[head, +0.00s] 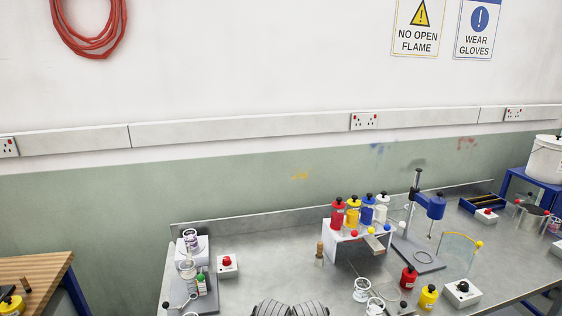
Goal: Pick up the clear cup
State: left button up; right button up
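I cannot pick out the clear cup for certain. A small pale cup-like container (361,290) stands near the front of the steel bench, right of centre. A second pale rounded vessel (375,306) is just in front of it, partly cut off by the bottom edge. Whether either one is clear is too small to tell. Neither gripper's fingertips show. Two dark ribbed shapes at the bottom centre are cut off by the frame, and I cannot tell what they are.
The steel bench (270,245) has bare room at centre left. A white rack (345,250) holds coloured bottles. A blue-headed stand (417,215) is right of it. Red (408,279) and yellow (428,298) bottles and a button box (462,292) crowd the front right.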

aim_at(191, 239)
jog(key=i+j, duration=0.1)
jog(key=i, duration=0.3)
jog(key=i+j, duration=0.15)
jog(key=i, duration=0.25)
jog(key=u, duration=0.05)
